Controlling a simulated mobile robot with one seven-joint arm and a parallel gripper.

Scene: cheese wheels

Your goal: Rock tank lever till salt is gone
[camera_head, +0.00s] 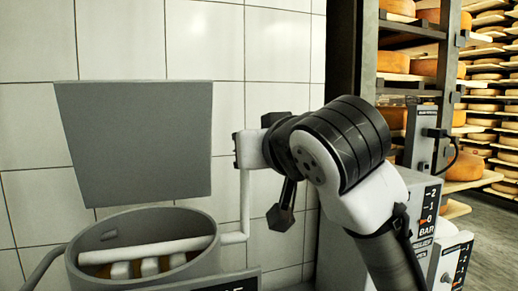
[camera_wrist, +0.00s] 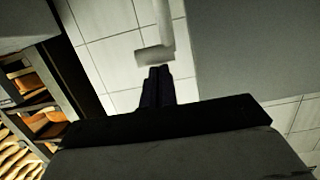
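The tank (camera_head: 75,265) is a round grey vessel at the lower left of the head view. A white bar crosses its mouth, with pale and orange blocks below it. A pale lever (camera_head: 244,200) leaves the tank's right side and bends upward to a short crosswise handle (camera_head: 252,150). The handle also shows in the wrist view (camera_wrist: 153,57). My gripper (camera_wrist: 158,70) has its dark fingers close together, their tips right at the handle's lower edge; whether they touch it is unclear. In the head view my arm hides most of the fingers. I cannot make out any salt.
A flat grey panel (camera_head: 140,140) stands above the tank before a white tiled wall. A grey control box (camera_head: 345,250) with a BAR scale is behind my arm. Shelves of cheese wheels (camera_head: 485,95) fill the right side. Bare floor (camera_head: 490,250) shows at lower right.

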